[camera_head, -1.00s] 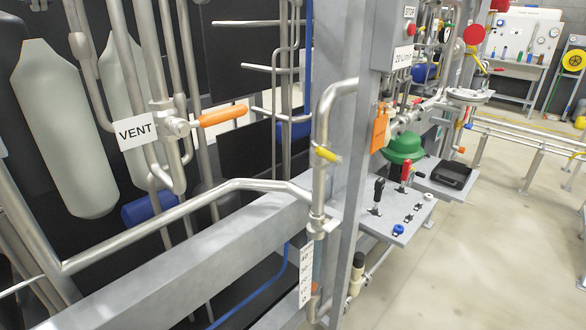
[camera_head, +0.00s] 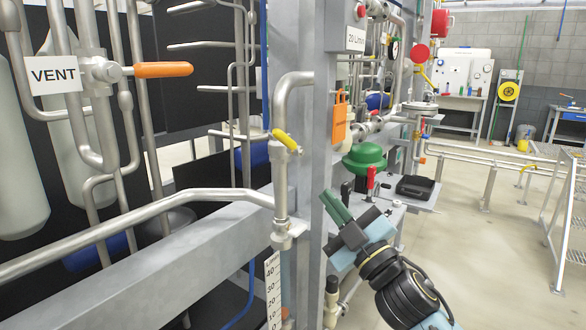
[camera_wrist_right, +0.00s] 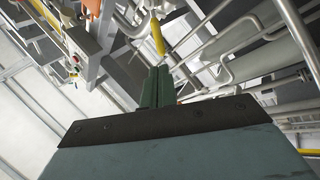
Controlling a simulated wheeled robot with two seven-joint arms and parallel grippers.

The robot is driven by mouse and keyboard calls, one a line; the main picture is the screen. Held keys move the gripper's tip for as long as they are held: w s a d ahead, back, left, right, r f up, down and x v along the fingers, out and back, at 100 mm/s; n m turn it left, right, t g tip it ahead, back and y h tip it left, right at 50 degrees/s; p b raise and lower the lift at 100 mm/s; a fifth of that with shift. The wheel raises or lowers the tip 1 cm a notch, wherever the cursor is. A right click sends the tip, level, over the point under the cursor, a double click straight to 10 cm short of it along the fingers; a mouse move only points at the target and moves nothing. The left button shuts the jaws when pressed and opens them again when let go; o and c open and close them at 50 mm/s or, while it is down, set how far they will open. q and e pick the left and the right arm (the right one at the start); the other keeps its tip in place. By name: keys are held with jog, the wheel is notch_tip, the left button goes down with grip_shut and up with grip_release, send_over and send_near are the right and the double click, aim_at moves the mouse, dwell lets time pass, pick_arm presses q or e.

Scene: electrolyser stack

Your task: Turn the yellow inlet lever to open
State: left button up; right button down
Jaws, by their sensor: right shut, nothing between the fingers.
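The yellow lever (camera_head: 287,139) sits on a vertical steel pipe near the middle of the head view, slanting down to the right. In the right wrist view a yellow bar, which looks like this lever (camera_wrist_right: 157,38), shows just beyond the fingertips. My right gripper (camera_head: 336,207) is to the right of the lever and lower, apart from it, in front of the grey post. Its green fingers are together with nothing between them; they also show in the right wrist view (camera_wrist_right: 158,76). My left gripper is not in view.
A grey upright post (camera_head: 322,110) stands just right of the lever's pipe. An orange handle (camera_head: 163,70) with a VENT sign (camera_head: 56,75) is at left. A green dome (camera_head: 364,160), an orange tag (camera_head: 339,118) and a black tray (camera_head: 415,188) are behind.

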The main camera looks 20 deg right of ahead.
jog(key=r, duration=0.1)
send_near(285, 141)
jog(key=x, duration=0.5)
jog(key=shift+w+r, duration=0.2)
jog(key=shift+w, duration=0.1)
jog(key=shift+w+a+r, duration=0.15)
jog(key=shift+w+r, duration=0.1)
jog(key=shift+w, duration=0.25)
